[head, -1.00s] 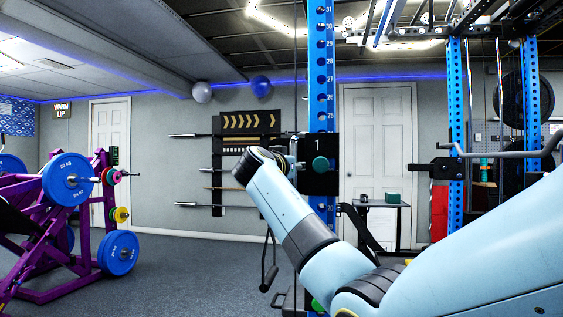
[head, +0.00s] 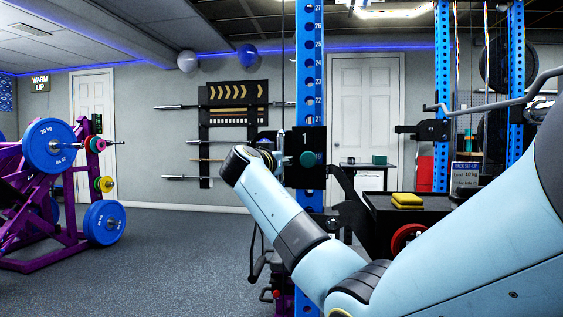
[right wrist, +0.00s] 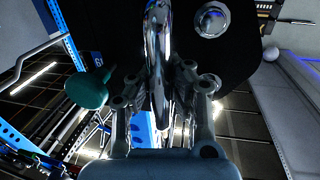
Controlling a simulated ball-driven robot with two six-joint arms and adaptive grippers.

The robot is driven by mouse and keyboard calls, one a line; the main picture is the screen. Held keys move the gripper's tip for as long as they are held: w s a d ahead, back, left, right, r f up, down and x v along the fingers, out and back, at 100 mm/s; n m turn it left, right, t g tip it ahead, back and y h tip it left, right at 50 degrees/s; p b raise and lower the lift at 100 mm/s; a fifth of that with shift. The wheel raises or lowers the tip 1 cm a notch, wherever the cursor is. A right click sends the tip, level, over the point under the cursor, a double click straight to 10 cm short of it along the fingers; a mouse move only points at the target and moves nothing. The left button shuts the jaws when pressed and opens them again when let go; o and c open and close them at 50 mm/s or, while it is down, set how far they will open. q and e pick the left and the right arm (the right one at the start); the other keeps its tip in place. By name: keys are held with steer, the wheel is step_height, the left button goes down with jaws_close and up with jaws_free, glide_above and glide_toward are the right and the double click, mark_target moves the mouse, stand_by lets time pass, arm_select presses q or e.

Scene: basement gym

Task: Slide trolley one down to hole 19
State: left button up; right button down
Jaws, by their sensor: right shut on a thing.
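Trolley one is a black block (head: 318,178) with a white "1", on the blue numbered upright (head: 308,70). Number 21 shows just above it. Its teal knob (head: 307,158) is level with a small mark that seems to read 19. My right gripper (head: 266,158) is at the trolley's left side, mostly hidden behind my own wrist. In the right wrist view my right gripper (right wrist: 158,92) is shut around a chrome handle (right wrist: 156,45). The knob (right wrist: 86,90) stands left of the fingers, untouched. Whether its pin sits in a hole is hidden. My left gripper is not in view.
A dark bench-like platform with a yellow block (head: 407,200) stands behind my right arm. A second blue upright (head: 441,70) holds a black bracket. A purple plate-loaded machine (head: 60,250) stands at left. The grey floor (head: 170,265) between is clear.

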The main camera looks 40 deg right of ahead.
steer(key=shift+a, duration=0.1)
steer(key=c, duration=1.7)
jaws_free()
steer(key=shift+a, duration=0.1)
steer(key=shift+o, duration=1.2)
steer(key=shift+a+r, duration=0.2)
steer(key=shift+o, duration=1.2)
steer(key=shift+s, duration=0.1)
steer(key=shift+o, duration=0.3)
steer(key=shift+d, duration=0.15)
steer(key=v, duration=1.2)
steer(key=shift+c, duration=0.2)
